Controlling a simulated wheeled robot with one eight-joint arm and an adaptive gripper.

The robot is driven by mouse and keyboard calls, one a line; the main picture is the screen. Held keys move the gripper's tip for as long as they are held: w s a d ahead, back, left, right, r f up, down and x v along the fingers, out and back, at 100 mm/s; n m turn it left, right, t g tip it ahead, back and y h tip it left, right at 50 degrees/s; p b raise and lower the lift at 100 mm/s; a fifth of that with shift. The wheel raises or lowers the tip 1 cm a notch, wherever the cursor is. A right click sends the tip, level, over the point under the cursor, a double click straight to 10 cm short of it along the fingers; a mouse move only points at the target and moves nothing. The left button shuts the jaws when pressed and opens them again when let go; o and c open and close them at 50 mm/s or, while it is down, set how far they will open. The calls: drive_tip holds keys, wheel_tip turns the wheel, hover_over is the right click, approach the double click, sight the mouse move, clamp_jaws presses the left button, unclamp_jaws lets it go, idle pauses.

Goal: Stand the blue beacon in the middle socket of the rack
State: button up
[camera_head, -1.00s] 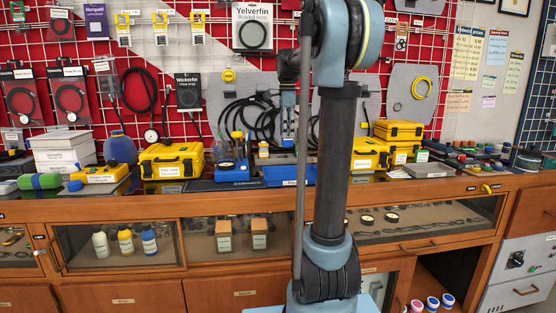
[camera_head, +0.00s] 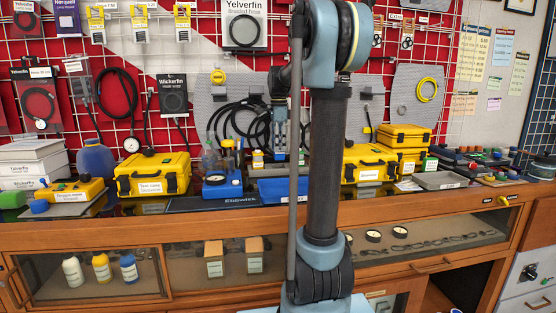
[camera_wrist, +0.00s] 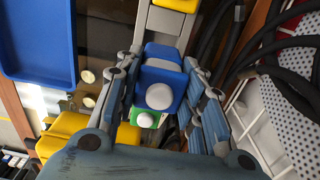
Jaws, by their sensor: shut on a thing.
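My gripper (camera_head: 279,145) hangs point-down over the back of the bench in the head view. In the wrist view my gripper (camera_wrist: 163,100) has its fingers on both sides of the blue beacon (camera_wrist: 160,84), a blue block with a white round knob, and is shut on it. A green block with a white knob (camera_wrist: 147,119) shows just beyond the beacon. A grey upright piece (camera_wrist: 165,22) lies behind it with a yellow part (camera_wrist: 178,5); I cannot tell whether this is the rack. The middle socket is not identifiable.
A blue tray (camera_head: 284,188) lies on the bench below my gripper, with a blue gauge stand (camera_head: 222,185) to its left. Yellow cases (camera_head: 152,174) and (camera_head: 368,164) flank that area. Black hoses (camera_wrist: 262,50) hang close beside the fingers.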

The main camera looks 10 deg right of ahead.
sight(278, 154)
drive_tip(key=shift+s+f, duration=0.1)
drive_tip(key=shift+f, duration=2.35)
drive_tip(key=o, duration=1.1)
drive_tip(key=shift+a, duration=0.1)
wheel_tip(278, 154, up, 12)
drive_tip(key=shift+r, duration=0.1)
